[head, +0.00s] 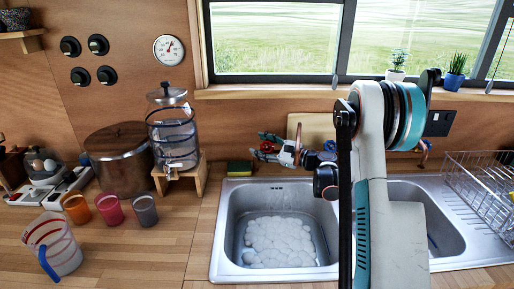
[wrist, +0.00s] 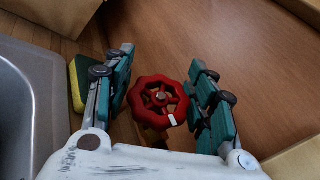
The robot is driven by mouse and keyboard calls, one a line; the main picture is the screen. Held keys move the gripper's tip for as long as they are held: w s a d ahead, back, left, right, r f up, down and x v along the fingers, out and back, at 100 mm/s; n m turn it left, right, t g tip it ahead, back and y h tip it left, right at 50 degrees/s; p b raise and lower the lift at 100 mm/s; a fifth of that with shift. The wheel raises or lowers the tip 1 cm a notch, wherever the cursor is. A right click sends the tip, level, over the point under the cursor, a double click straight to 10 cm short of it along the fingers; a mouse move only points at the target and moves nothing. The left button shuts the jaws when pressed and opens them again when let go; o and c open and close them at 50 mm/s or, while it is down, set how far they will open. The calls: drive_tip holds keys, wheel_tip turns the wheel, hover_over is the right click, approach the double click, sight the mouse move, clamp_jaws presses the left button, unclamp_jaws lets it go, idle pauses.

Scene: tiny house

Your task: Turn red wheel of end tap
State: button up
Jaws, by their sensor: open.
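The red wheel (wrist: 160,100) is a round, spoked handle with a small white mark, seen in the wrist view. My gripper (wrist: 161,62) is open, with one teal-padded finger on each side of the wheel. The wheel lies between the fingers, nearer their bases than their tips. Gaps show on both sides of it, the narrower on the right. The tap body below is mostly hidden by the wheel and gripper. In the head view, my gripper (head: 267,145) is behind the sink's left basin, with a bit of red at its fingers.
A green and yellow sponge (wrist: 79,84) lies close to the left finger. The steel sink (head: 228,232) is in front, a wooden board (head: 312,126) behind. A glass dispenser (head: 174,135) on a wooden stand and several cups are to the left. A dish rack (head: 483,180) is at right.

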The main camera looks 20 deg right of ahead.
drive_tip(key=shift+x, duration=1.05)
drive_tip(key=c, duration=0.9)
